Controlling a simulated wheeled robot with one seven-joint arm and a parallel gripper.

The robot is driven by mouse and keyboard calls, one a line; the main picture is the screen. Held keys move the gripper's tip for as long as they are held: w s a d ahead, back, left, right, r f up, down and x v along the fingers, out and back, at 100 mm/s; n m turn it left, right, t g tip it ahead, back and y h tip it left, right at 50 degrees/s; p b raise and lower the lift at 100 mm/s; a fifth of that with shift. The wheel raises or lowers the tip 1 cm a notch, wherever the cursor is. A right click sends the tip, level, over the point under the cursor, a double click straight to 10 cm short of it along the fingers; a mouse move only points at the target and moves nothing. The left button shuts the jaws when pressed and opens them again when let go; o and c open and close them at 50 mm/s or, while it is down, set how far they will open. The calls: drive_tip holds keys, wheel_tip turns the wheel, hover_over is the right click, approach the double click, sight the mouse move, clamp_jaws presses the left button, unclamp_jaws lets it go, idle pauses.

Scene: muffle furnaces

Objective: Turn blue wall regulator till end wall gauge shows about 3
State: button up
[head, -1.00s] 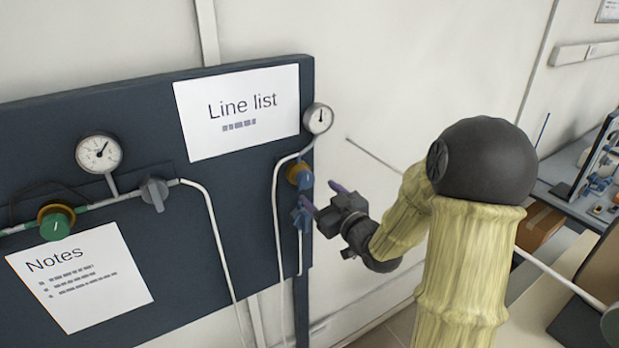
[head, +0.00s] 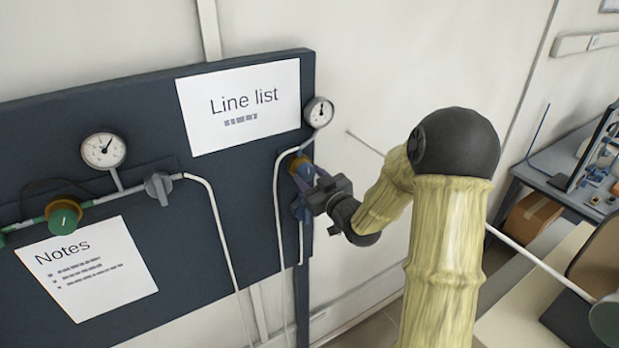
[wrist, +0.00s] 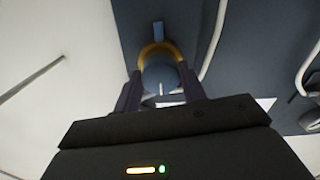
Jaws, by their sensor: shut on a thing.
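The blue regulator knob (wrist: 160,76) with its yellow collar (wrist: 158,50) sits on the right end of the dark wall panel. My gripper (wrist: 160,92) is shut on the knob, with one finger on each side of it in the wrist view. In the head view my gripper (head: 312,186) partly hides the regulator (head: 301,166). The end wall gauge (head: 319,112) is small and round, above the regulator at the panel's right edge. Its dark needle points roughly upward; its numbers are too small to read.
Left on the dark panel (head: 150,90) are another gauge (head: 104,150), a green knob (head: 64,216) and a grey valve (head: 158,188). White pipes (head: 225,250) run down the panel. A thin rod (head: 366,143) sticks out of the wall near my arm. A desk (head: 565,170) stands at right.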

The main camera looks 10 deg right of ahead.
drive_tip(key=shift+f+b, duration=0.1)
drive_tip(key=shift+b, duration=1.15)
drive_tip(key=shift+n, duration=0.3)
drive_tip(key=o, duration=1)
drive_tip(key=b+v, duration=0.9)
drive_tip(key=v, duration=0.8)
drive_tip(key=shift+s+b, duration=0.25)
drive_tip(key=shift+b, duration=0.1)
